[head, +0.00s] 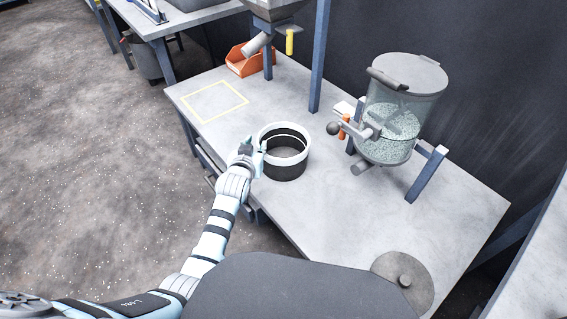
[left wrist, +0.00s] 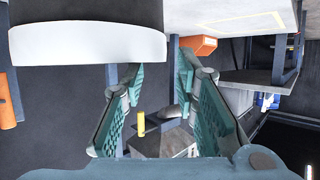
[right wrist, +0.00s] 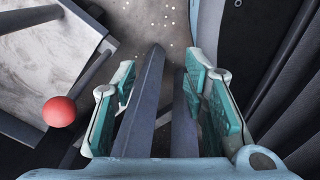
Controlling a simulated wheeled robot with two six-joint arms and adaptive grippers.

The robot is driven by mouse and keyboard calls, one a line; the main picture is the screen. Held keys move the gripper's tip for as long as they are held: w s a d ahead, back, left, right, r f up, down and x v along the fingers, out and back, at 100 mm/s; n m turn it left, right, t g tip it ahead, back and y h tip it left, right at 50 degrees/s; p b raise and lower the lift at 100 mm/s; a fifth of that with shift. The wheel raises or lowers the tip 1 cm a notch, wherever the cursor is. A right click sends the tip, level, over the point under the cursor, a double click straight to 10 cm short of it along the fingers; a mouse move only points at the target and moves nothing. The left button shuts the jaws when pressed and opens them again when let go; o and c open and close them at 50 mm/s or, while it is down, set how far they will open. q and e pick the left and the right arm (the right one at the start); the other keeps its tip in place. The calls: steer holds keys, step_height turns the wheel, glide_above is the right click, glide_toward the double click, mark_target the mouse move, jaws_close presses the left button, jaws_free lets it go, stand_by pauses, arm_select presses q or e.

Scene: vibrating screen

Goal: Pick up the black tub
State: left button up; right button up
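The black tub (head: 284,171), with a broad white rim, stands upright on the grey bench. My left gripper (head: 254,150) is at the tub's left side, close to the rim; whether it touches I cannot tell. In the left wrist view the tub (left wrist: 85,12) is at the upper left, beside the left finger rather than between the fingers. That left gripper (left wrist: 160,90) is open, with nothing seen in its grasp. My right gripper (right wrist: 160,90) is open, with dark bars showing beyond and between its fingers. It does not show in the head view.
A clear hopper with pale granules (head: 387,125) stands right of the tub. An orange bin (head: 243,62) and a yellow taped square (head: 215,101) are behind-left. A blue post (head: 319,60) rises behind. A round grey lid (head: 403,284) lies near. A red ball (right wrist: 58,111) shows in the right wrist view.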

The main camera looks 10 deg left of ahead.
mark_target(259, 141)
arm_select(q)
steer(key=b+x, duration=0.4)
steer(key=shift+f, duration=0.5)
steer(key=shift+w+b, duration=0.25)
steer(key=shift+b, duration=0.05)
steer(key=shift+r, duration=0.3)
jaws_close()
arm_select(e)
steer(key=w+f+t, duration=0.1)
steer(key=w+f, duration=0.3)
steer(key=w, duration=0.1)
steer(key=shift+f, duration=0.15)
